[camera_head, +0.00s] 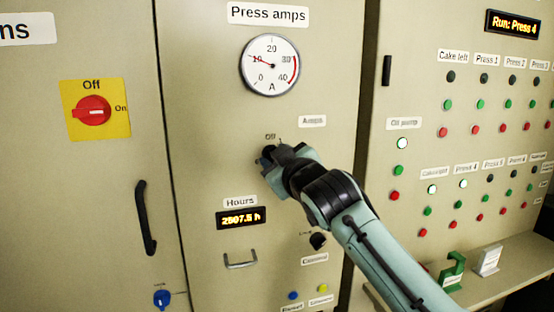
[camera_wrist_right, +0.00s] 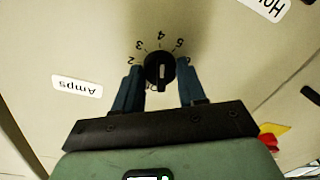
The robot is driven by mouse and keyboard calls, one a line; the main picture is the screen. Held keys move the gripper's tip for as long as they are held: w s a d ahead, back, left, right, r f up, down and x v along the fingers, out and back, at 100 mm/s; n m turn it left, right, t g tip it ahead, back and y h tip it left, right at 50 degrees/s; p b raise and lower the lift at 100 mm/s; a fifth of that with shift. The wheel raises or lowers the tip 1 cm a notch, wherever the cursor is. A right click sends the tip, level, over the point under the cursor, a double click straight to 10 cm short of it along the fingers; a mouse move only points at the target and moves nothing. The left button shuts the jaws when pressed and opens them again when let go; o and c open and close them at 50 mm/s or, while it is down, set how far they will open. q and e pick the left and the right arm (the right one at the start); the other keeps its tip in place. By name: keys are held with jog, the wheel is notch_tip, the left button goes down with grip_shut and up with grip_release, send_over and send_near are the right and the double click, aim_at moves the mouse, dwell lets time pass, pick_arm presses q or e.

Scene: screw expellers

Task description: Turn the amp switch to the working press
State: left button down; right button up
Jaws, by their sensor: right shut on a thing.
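The amp switch (camera_wrist_right: 160,70) is a black round knob with a raised grip bar and a small light mark. Numbers including 2, 3, 4 and 5 ring it, with an Off label on the gripper side; which one the mark points at is hard to tell. My right gripper (camera_head: 272,156) is shut on the knob, and its two blue fingers (camera_wrist_right: 159,82) flank it in the wrist view. In the head view the gripper mostly hides the knob, below the Off label. The lit display (camera_head: 513,24) reads "Run: Press 4". My left gripper is out of view.
The Press amps meter (camera_head: 270,65) above has its needle near 10. A black knob (camera_head: 317,241) and a metal handle (camera_head: 240,260) are lower on this panel. A red switch on yellow (camera_head: 92,110) is at left; lamp rows and a ledge (camera_head: 500,270) are at right.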

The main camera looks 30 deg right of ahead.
jog(key=o, duration=1.1)
jog(key=shift+c, duration=0.2)
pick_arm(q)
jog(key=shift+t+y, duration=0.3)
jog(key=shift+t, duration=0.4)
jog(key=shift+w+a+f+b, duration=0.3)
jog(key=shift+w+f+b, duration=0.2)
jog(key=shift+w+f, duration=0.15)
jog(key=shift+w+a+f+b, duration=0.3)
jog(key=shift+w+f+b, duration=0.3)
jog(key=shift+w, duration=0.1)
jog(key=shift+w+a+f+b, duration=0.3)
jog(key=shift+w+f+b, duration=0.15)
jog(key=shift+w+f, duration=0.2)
pick_arm(e)
jog(key=s+a, duration=0.2)
jog(key=s, duration=1.1)
jog(key=shift+s+r, duration=0.15)
jog(key=shift+a, duration=0.1)
